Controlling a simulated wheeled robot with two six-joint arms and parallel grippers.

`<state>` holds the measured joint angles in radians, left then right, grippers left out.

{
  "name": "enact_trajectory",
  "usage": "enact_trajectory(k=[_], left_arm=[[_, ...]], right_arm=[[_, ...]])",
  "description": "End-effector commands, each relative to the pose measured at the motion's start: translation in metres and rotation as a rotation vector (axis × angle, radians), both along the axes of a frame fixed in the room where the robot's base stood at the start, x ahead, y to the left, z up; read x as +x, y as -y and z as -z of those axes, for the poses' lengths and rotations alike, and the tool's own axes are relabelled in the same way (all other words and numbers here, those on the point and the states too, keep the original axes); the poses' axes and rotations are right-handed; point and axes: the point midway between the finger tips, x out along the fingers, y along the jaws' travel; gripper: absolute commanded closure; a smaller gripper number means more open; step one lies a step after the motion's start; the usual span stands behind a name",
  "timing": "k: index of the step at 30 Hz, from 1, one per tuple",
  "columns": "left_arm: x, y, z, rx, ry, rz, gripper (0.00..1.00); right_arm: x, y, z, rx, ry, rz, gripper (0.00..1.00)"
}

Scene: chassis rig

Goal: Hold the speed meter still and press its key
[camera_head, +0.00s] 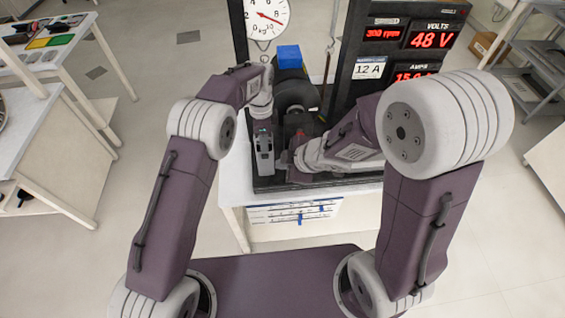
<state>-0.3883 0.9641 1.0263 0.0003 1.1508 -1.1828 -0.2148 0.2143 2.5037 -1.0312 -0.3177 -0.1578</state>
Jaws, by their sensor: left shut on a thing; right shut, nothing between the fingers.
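The speed meter, a small grey upright handheld device (264,158), stands at the front left of the dark rig on the white table. My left gripper (263,130) reaches down to its top and is shut on it; the fingers are small and partly hidden in this view. My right gripper (288,162) is shut and empty, low over the rig just right of the meter. Whether it touches the meter I cannot tell. The meter's key is too small to make out.
A dark motor with a blue block (289,56) on top stands behind the meter. A dark panel (346,72) with red readouts, 300 rpm and 48 V, rises at the right. A round dial (267,30) hangs behind. Side benches (50,165) stand left; a grey shelf stands right.

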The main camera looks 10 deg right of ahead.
Motion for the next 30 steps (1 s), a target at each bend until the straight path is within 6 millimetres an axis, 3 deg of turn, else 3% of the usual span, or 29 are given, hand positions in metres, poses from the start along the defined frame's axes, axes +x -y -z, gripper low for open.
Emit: enact_trajectory(k=[2,3,5,6,17,27,30], left_arm=[[-0.003,-0.001,0.005,0.004,-0.012,0.0,1.0],[-0.003,-0.001,0.005,0.004,-0.012,0.0,0.66],[-0.003,-0.001,0.004,0.004,-0.011,0.0,0.49],[-0.002,-0.001,0.004,0.004,-0.009,0.0,0.46],[0.0,0.0,-0.006,0.0,0.0,0.0,0.46],[0.001,0.0,-0.088,0.0,0.0,0.0,0.46],[0.001,0.0,-0.104,0.0,-0.002,0.0,0.46]], right_arm=[[0.0,0.0,0.001,0.0,0.0,0.0,1.0],[0.0,0.0,0.001,0.0,0.0,0.0,1.0],[0.0,0.0,0.001,0.0,0.0,0.0,1.0],[0.0,0.0,0.001,0.0,0.0,0.0,1.0],[0.0,0.0,0.0,0.0,0.0,0.0,1.0],[0.0,0.0,0.0,0.0,0.0,0.0,1.0],[0.0,0.0,0.0,0.0,0.0,0.0,1.0]])
